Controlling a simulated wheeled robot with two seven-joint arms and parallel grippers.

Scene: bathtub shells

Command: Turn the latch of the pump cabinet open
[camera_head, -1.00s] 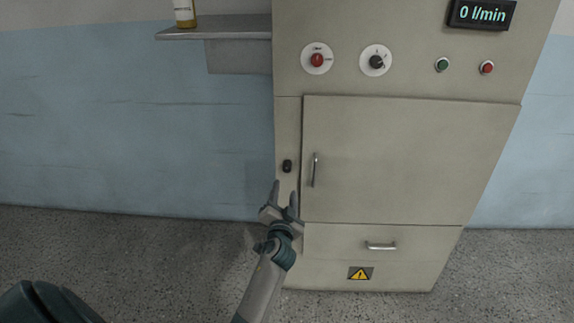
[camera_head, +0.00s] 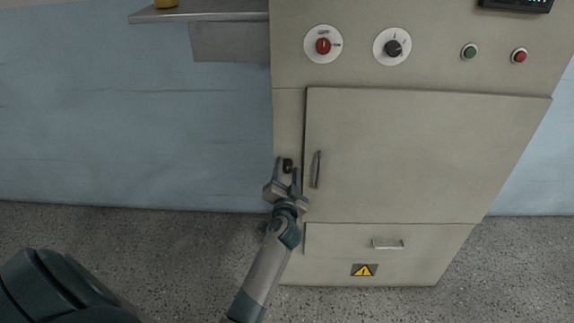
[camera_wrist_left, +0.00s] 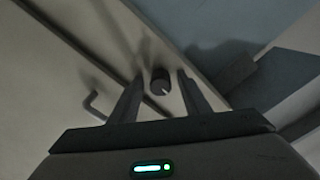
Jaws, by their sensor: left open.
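The pump cabinet (camera_head: 410,150) stands ahead with its large door closed. Its latch, a small dark knob (camera_head: 287,164), sits on the frame strip left of the door. My left gripper (camera_head: 287,170) is open, with its fingertips on either side of the latch in the head view. In the left wrist view the latch (camera_wrist_left: 160,80) shows between the two open fingers (camera_wrist_left: 158,92), near their tips, with a pale mark on its face. I cannot tell whether the fingers touch it. My right gripper is not in view.
A vertical door handle (camera_head: 316,169) is just right of the latch, and it also shows in the left wrist view (camera_wrist_left: 93,105). A drawer handle (camera_head: 388,244) is lower down. A red knob (camera_head: 323,46) and a black knob (camera_head: 393,48) are above. A shelf (camera_head: 200,12) juts out at upper left.

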